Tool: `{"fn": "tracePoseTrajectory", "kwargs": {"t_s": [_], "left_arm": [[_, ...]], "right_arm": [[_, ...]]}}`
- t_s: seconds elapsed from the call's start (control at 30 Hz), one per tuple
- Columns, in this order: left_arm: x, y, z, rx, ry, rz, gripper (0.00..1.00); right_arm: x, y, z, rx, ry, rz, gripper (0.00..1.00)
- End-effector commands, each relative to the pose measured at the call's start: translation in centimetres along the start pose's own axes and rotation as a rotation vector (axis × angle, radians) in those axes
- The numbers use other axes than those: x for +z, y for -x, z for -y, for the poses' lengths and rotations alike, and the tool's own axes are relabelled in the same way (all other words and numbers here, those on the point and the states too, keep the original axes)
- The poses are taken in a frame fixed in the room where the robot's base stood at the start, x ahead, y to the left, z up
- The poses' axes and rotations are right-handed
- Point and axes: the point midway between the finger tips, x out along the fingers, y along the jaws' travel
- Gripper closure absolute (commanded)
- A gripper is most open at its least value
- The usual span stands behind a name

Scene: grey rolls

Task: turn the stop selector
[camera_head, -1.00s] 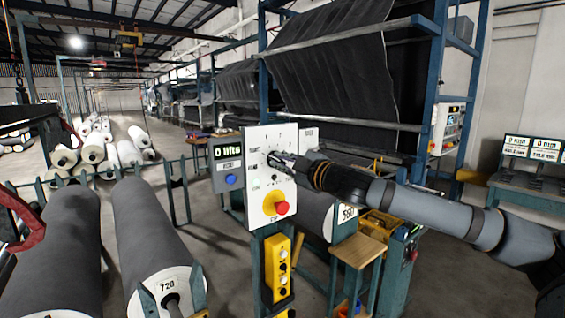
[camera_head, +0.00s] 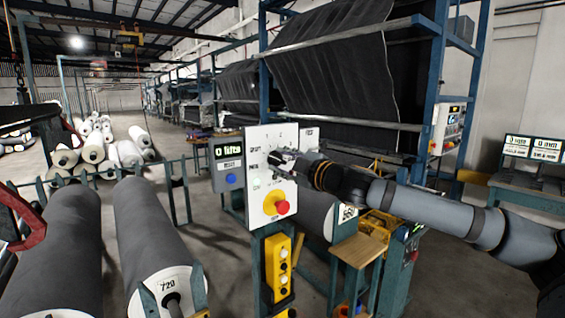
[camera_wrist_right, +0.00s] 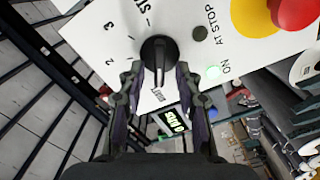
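The stop selector (camera_wrist_right: 158,50) is a round black knob with a raised bar, on a white panel (camera_head: 256,215) marked with numbers and "AT STOP". In the right wrist view its bar points down the picture, between the fingers. My right gripper (camera_wrist_right: 159,78) is open, one finger on each side of the knob's lower part; contact is not clear. In the head view my right gripper (camera_head: 283,160) comes from the right and covers most of the selector. My left gripper is not in view.
Below the selector is a red stop button (camera_head: 282,207) on a yellow plate. A display box with a blue button (camera_head: 231,179) is left of the panel.

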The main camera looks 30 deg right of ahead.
Motion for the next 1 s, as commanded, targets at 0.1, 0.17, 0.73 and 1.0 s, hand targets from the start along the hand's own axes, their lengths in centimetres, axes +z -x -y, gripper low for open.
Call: {"fn": "tracePoseTrajectory", "kwargs": {"t_s": [0.1, 0.17, 0.73, 1.0], "left_arm": [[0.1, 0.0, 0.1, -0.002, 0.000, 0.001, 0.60], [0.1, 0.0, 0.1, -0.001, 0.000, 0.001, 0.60], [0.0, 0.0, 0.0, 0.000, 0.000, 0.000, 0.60], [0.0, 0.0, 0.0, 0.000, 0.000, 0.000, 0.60]], "right_arm": [[0.0, 0.0, -0.1, 0.001, 0.001, 0.001, 0.66], [0.0, 0.0, -0.3, 0.002, 0.002, 0.002, 0.66], [-4.1, 0.0, -7.2, 0.001, 0.005, 0.002, 0.66], [-5.0, 0.0, -8.7, 0.000, 0.000, 0.000, 0.66]]}}
